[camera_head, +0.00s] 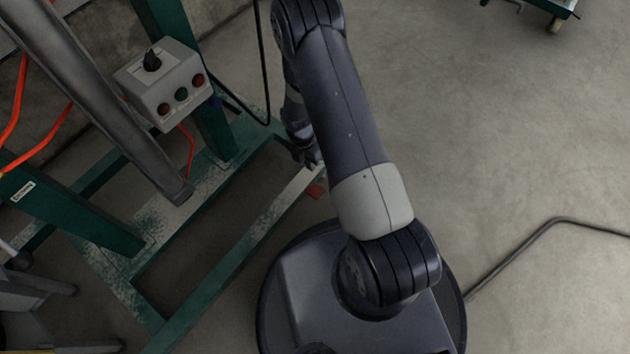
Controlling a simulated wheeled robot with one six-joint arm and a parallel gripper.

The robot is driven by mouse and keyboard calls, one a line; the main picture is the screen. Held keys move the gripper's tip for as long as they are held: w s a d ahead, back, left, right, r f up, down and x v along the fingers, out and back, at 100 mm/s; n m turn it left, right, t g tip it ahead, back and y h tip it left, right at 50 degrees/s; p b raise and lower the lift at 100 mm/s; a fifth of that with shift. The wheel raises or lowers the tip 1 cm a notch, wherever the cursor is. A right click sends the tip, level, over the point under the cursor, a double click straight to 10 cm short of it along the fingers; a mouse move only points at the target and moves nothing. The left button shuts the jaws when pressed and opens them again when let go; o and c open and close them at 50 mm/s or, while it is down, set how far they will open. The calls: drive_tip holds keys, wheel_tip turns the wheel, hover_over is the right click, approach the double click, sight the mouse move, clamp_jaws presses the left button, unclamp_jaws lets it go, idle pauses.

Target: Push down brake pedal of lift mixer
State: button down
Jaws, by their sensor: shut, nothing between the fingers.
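The green steel frame (215,278) that looks like the lift mixer's base stands on the floor at the left, with worn paint. A small flat red piece (316,191) sticks out at its right corner, close to the floor. It looks like the brake pedal, and my arm and base lie close around it. My gripper (311,160) hangs pointing down just above and slightly left of the red piece, partly hidden behind my arm. It is shut with nothing in it. I cannot tell whether it touches the red piece or the frame.
A grey control box (165,84) with a black knob and several buttons sits on the green post. A grey metal tube (105,95) slants across the frame. Orange cables hang at left. A dark cable (515,252) lies on the floor at right. Open floor spreads to the right.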

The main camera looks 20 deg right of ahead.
sight(320, 194)
drive_tip(key=f+b, duration=0.1)
drive_tip(key=f, duration=0.3)
drive_tip(key=s+d+f+b, duration=0.1)
drive_tip(key=f+b, duration=0.1)
drive_tip(key=f, duration=0.2)
drive_tip(key=s+f+b, duration=0.1)
drive_tip(key=f+b, duration=0.1)
drive_tip(key=f, duration=0.3)
drive_tip(key=shift+d, duration=0.25)
drive_tip(key=shift+s+f, duration=0.1)
drive_tip(key=shift+f, duration=0.2)
drive_tip(key=shift+s+d+f+b, duration=0.4)
drive_tip(key=shift+s+f+b, duration=0.1)
drive_tip(key=shift+f+b, duration=0.3)
drive_tip(key=shift+r, duration=0.2)
drive_tip(key=shift+r+p, duration=0.15)
drive_tip(key=shift+p, duration=0.15)
drive_tip(key=shift+w+r+p, duration=0.1)
drive_tip(key=shift+r+p, duration=0.3)
drive_tip(key=shift+r, duration=0.25)
